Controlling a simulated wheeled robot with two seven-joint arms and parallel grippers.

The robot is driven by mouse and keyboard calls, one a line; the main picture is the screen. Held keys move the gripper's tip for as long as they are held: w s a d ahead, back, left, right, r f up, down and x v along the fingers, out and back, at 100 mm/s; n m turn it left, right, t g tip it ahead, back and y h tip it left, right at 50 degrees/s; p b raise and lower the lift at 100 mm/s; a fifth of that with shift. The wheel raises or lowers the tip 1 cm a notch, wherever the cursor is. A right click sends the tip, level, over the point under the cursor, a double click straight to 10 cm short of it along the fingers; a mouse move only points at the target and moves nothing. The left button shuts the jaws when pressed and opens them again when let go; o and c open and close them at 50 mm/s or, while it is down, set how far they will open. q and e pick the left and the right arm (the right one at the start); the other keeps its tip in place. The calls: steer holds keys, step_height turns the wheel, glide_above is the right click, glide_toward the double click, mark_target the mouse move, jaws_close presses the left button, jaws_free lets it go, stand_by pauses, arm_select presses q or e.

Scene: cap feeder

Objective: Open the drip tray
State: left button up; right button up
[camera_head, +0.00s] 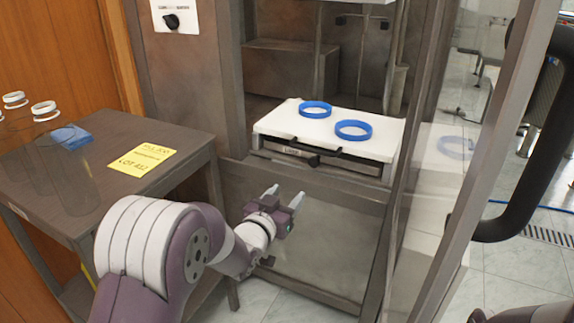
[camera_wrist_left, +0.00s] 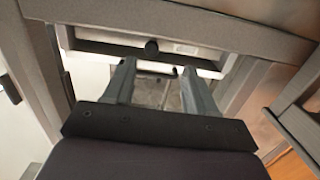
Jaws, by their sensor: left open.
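The drip tray front (camera_head: 340,163) is a grey metal panel under a white top (camera_head: 270,122) inside the machine frame. It appears pushed in below the top. A dark knob (camera_head: 314,161) and a small label are on it; the knob (camera_wrist_left: 152,46) also shows in the left wrist view. A thin dark bar (camera_head: 325,146) runs above the panel. My left gripper (camera_head: 285,194) is open and empty, in front of and below the tray front. In the left wrist view its two fingers (camera_wrist_left: 160,75) point towards the panel, apart from the knob. My right gripper is out of view.
Two blue rings (camera_head: 353,130) lie on the white top. A frame crossbar (camera_head: 350,190) runs below the tray. A clear door with a black handle (camera_head: 530,150) stands to the right. A side table (camera_head: 110,190) with clear cylinders and a yellow note (camera_head: 142,159) is at left.

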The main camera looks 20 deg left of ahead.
mark_target(313, 162)
arm_select(q)
steer(key=shift+t, duration=0.3)
steer(key=w+d+b, duration=0.1)
steer(key=w, duration=0.2)
steer(key=w+d+r+b, duration=0.1)
steer(key=w, duration=0.3)
steer(key=w+d+b, duration=0.1)
steer(key=w+b, duration=0.1)
steer(key=w, duration=0.1)
steer(key=shift+w+d+r, duration=0.1)
steer(key=shift+w+r, duration=0.2)
steer(key=shift+w, duration=0.1)
steer(key=shift+w+r, duration=0.15)
steer(key=shift+w, duration=0.3)
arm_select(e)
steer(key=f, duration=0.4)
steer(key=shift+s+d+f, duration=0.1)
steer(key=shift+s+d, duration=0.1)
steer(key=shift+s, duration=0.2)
arm_select(q)
jaws_close()
